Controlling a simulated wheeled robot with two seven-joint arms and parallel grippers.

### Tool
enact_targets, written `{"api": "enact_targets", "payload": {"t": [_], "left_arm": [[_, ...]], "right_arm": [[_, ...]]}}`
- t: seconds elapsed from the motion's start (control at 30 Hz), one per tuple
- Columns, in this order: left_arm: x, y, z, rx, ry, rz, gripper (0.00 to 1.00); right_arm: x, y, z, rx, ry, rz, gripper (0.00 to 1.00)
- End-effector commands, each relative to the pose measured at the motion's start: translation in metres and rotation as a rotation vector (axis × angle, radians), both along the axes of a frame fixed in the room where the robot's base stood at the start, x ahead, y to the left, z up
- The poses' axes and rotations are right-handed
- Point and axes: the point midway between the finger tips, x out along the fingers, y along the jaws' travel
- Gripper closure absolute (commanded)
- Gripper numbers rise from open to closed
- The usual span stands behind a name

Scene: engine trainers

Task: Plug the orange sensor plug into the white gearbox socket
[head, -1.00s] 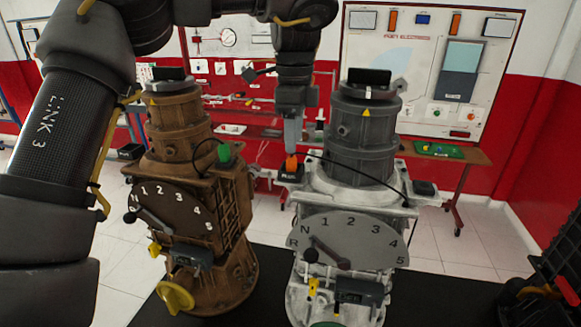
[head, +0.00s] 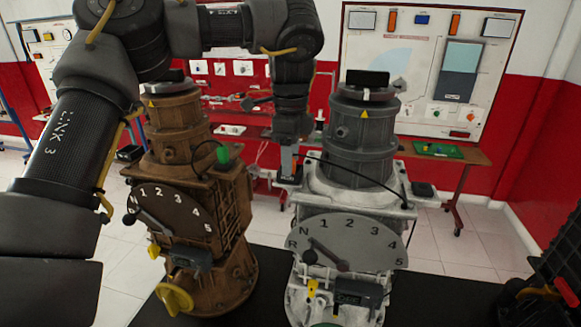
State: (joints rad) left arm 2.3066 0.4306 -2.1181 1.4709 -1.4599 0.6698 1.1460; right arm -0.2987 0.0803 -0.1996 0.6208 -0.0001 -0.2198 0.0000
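The white gearbox (head: 354,195) stands upright at centre right, with a numbered dial on its front. My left gripper (head: 288,175) points down at its left upper edge. The fingertips overlap the spot where the white gearbox socket may be, so I cannot see the socket clearly. The orange sensor plug is hidden at the fingers; no orange shows there. A black cable (head: 350,168) runs from beside the fingers across the white gearbox to its right side. Whether the fingers are apart or closed on the plug cannot be seen. My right gripper is not in view.
A brown gearbox (head: 178,140) with a green plug (head: 223,155) stands close to the left. Both gearboxes stand on a dark table (head: 440,290). A wall panel (head: 430,60) stands behind.

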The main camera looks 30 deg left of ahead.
Motion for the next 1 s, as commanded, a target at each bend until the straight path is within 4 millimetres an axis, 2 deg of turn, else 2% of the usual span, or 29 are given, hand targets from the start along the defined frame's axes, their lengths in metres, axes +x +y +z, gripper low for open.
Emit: {"api": "enact_targets", "payload": {"t": [0.03, 0.3, 0.33, 0.67, 0.77, 0.9, 1.0], "left_arm": [[0.000, 0.000, 0.000, 0.000, 0.000, 0.000, 0.62], [0.000, 0.000, 0.000, 0.000, 0.000, 0.000, 0.97], [0.000, 0.000, 0.000, 0.000, 0.000, 0.000, 0.99], [0.000, 0.000, 0.005, 0.001, -0.001, 0.000, 0.99], [0.001, 0.000, 0.014, 0.001, -0.002, 0.000, 0.99], [-0.001, 0.000, 0.036, 0.003, -0.004, 0.001, 0.99], [-0.019, 0.001, 0.053, 0.003, -0.005, -0.001, 0.99]], "right_arm": [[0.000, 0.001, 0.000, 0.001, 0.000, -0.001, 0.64], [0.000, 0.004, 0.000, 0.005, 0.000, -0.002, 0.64], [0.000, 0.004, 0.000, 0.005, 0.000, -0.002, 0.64], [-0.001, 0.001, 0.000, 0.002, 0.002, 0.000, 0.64], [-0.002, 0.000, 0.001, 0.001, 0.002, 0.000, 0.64], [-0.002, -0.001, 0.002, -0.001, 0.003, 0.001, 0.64], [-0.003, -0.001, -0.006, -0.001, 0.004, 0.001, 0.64]]}}
